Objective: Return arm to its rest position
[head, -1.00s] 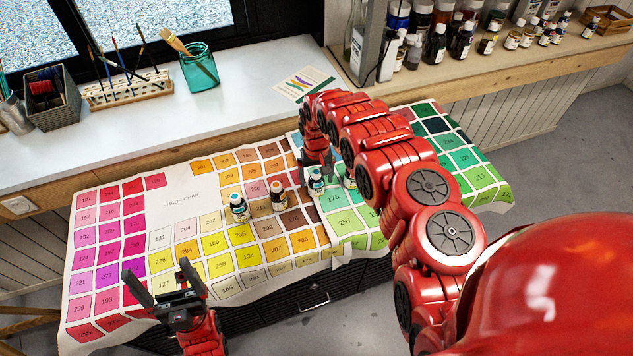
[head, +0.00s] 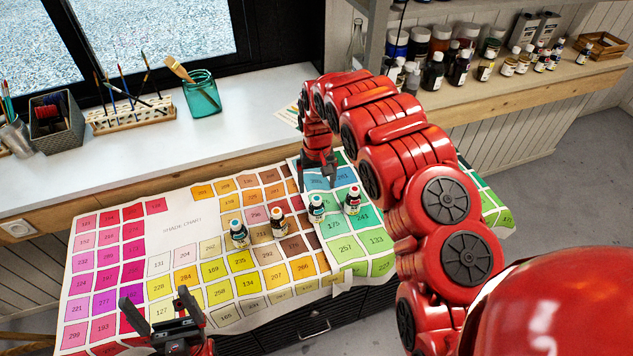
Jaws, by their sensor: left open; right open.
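My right arm reaches in from the right, arching over the shade chart. My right gripper (head: 318,184) points down over the back of the chart, open and empty, behind the small bottles. My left gripper (head: 162,312) is open and empty at the front left, over the pink and yellow squares of the shade chart (head: 183,227). Several small bottles stand upright on the chart: a teal-capped one (head: 239,234), an orange-capped one (head: 278,223), another teal-capped one (head: 316,208) and a red-capped one (head: 352,201). Neither gripper holds any of them.
A white sill (head: 160,176) behind the chart carries a brush block (head: 132,115), a teal jar (head: 202,96) and a dark basket (head: 57,123). A shelf (head: 500,92) with many bottles stands at the back right, near my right arm's arch.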

